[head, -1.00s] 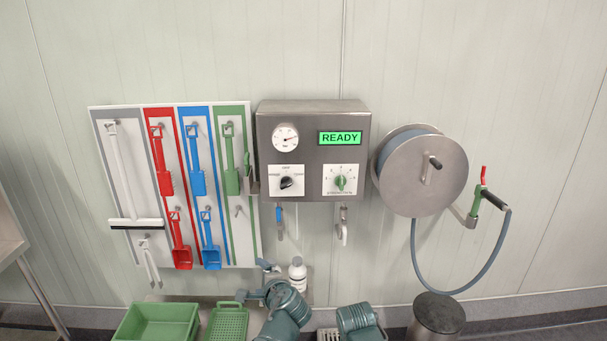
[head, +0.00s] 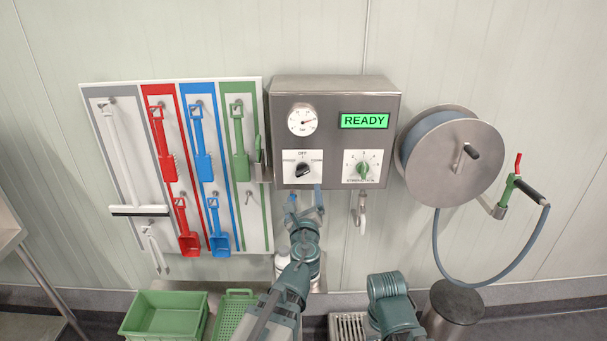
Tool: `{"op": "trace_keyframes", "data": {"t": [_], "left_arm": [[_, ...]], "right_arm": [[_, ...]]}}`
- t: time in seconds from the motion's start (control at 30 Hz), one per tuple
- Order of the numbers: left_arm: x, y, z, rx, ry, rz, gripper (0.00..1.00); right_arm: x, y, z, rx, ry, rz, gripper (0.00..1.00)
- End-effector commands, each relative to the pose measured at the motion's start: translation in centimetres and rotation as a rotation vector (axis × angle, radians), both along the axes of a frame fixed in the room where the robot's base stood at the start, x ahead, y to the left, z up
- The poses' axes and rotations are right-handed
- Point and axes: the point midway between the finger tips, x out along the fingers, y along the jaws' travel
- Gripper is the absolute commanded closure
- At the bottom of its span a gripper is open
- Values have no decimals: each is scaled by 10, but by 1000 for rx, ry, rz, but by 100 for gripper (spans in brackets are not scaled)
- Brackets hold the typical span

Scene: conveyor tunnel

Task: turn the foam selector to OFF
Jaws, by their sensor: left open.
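The foam selector is a black knob (head: 302,170) on a white plate at the lower left of the steel control box (head: 335,105). "OFF" is printed at the top of its plate; the side labels are too small to read surely. The knob's pointer looks tilted off vertical, but its exact setting is hard to tell. My left gripper (head: 306,197) is open and empty, just below the box and under the black knob, apart from it. Only my right arm's green links show at the lower right; its gripper is out of view.
A green knob (head: 362,170) sits right of the selector, under a lit READY display (head: 364,121). A pressure gauge (head: 302,119) is above. A hose reel (head: 455,162) hangs at right, a tool board (head: 258,222) at left. A green crate (head: 165,315) stands below.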

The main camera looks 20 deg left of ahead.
Motion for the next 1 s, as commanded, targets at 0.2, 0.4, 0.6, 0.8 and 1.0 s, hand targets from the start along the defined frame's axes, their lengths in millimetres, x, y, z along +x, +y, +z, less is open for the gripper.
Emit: {"op": "trace_keyframes", "data": {"t": [0.2,0.4,0.6,0.8,1.0], "left_arm": [[36,9,0,-2,0,1,7],[75,21,0,-2,0,2,7],[109,31,0,-2,0,1,7],[120,35,0,-2,0,1,7],[120,35,0,-2,-1,0,7]], "right_arm": [[0,0,0,0,0,0,50],[0,0,0,0,0,0,50],[0,0,0,0,0,0,50],[0,0,0,0,0,0,50],[0,0,0,0,0,0,50]]}}
